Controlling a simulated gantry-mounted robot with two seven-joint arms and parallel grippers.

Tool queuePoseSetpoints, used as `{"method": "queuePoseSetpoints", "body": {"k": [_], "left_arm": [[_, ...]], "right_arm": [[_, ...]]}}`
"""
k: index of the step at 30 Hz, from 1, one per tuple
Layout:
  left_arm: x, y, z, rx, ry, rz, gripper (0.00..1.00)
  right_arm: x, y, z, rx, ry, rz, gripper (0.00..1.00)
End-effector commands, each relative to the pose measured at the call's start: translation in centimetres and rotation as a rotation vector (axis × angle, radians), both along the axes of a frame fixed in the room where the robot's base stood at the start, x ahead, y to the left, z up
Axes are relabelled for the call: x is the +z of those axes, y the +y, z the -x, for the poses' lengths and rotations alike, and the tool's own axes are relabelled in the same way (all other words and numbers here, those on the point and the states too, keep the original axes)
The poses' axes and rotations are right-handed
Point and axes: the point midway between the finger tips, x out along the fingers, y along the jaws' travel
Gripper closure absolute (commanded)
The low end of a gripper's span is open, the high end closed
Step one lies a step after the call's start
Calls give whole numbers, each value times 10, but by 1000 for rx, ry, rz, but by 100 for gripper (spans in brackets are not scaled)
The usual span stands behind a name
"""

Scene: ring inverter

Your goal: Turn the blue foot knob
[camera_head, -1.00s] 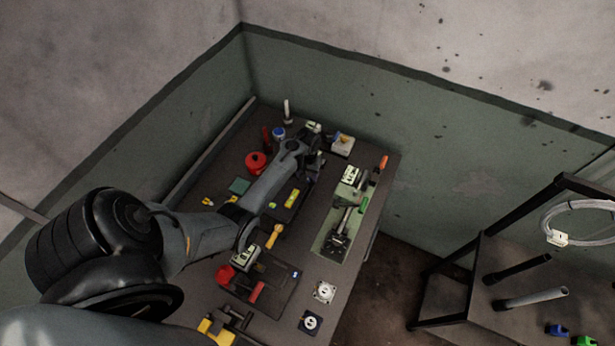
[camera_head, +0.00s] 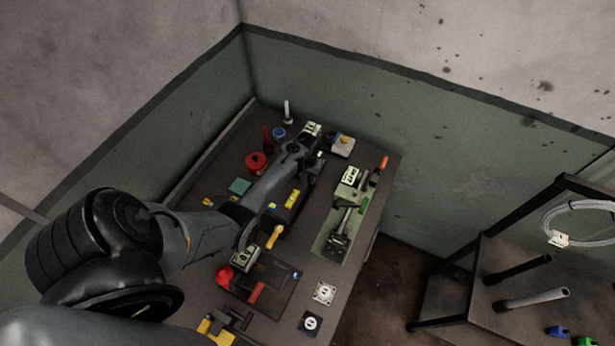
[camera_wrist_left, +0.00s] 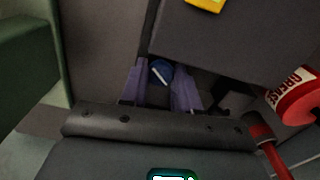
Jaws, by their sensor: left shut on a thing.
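The blue foot knob (camera_wrist_left: 160,72) shows in the left wrist view as a small round blue piece at the lower edge of a dark grey box (camera_wrist_left: 230,45). My left gripper (camera_wrist_left: 160,85) has its two purple-tinted fingers on either side of the knob and is shut on it. How far the fingers reach around the knob is hard to tell. In the head view my left arm reaches over the bench, and its wrist (camera_head: 293,150) hides most of the gripper and the knob. My right gripper is in neither current view.
A red grease can (camera_wrist_left: 298,95) stands close at the right in the wrist view. On the crowded bench are a red round can (camera_head: 256,162), a blue-topped item (camera_head: 279,133), a green fixture (camera_head: 345,205) and a red-handled device (camera_head: 240,280). A rack stands at right.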

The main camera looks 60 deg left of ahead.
Motion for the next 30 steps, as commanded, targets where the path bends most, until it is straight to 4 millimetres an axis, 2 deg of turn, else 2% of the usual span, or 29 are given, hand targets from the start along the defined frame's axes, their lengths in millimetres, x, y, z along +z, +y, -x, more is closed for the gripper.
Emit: {"method": "queuePoseSetpoints", "body": {"k": [4, 9, 18, 19, 21, 24, 30], "left_arm": [[6, 1, 1, -159, 3, 0, 100], [2, 1, 1, -347, 2, 0, 100], [0, 0, 0, -375, 1, 1, 100], [0, 0, 0, -374, 1, 1, 66], [0, 0, 0, -374, 1, 1, 55], [0, 0, 0, -373, 1, 1, 44], [0, 0, 0, -373, 1, 1, 44]], "right_arm": [[20, 0, 0, 1, 1, 1, 44], [30, -1, 0, 4, -3, 5, 44], [27, -2, 0, 6, 0, 9, 44], [27, -2, 0, 6, 0, 9, 44], [27, -2, 0, 6, 0, 9, 44], [27, -2, 0, 6, 0, 9, 44], [28, -1, 0, 4, -1, 6, 44]]}}
